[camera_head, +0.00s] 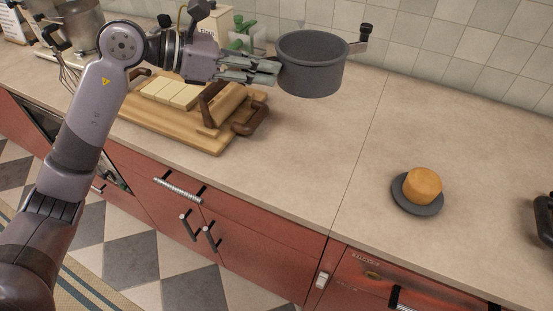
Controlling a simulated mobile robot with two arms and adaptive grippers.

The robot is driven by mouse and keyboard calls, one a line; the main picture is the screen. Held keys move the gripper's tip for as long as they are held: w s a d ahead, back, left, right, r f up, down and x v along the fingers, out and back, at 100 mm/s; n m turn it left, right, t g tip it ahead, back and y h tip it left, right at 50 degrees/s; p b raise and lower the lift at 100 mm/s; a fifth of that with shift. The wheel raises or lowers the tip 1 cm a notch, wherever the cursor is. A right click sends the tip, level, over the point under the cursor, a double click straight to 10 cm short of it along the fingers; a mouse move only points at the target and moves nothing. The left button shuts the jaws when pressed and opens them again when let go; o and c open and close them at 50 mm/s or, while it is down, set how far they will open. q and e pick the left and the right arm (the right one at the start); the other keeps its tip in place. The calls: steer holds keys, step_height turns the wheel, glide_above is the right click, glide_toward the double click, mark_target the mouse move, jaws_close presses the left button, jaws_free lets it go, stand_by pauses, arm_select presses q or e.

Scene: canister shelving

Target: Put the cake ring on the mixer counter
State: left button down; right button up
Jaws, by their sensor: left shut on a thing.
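The cake ring (313,72) is a dark grey round band with a small clasp at its upper right. My left gripper (272,72) is shut on the ring's left wall. The ring appears held above the beige counter (310,140), near the tiled wall. A stand mixer with a steel bowl (78,28) shows in part at the top left, on the same run of counter. My right gripper is out of view.
A wooden board (205,138) with pale slabs and brown handles lies below my left gripper. A plant pot (245,40) stands behind it. An orange cake (422,186) sits on a dark plate (417,208) at the right. The counter between board and plate is clear.

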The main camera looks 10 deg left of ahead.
arm_select(q)
step_height(320, 180, down, 15)
steer(key=shift+a+r+p, duration=0.1)
steer(key=shift+r+p, duration=0.05)
steer(key=shift+p, duration=0.8)
step_height(320, 180, down, 5)
steer(key=shift+r, duration=0.15)
steer(key=shift+w, duration=0.1)
steer(key=shift+f, duration=0.25)
steer(key=shift+f, duration=0.15)
steer(key=c, duration=1.4)
jaws_free()
steer(key=shift+o, duration=0.2)
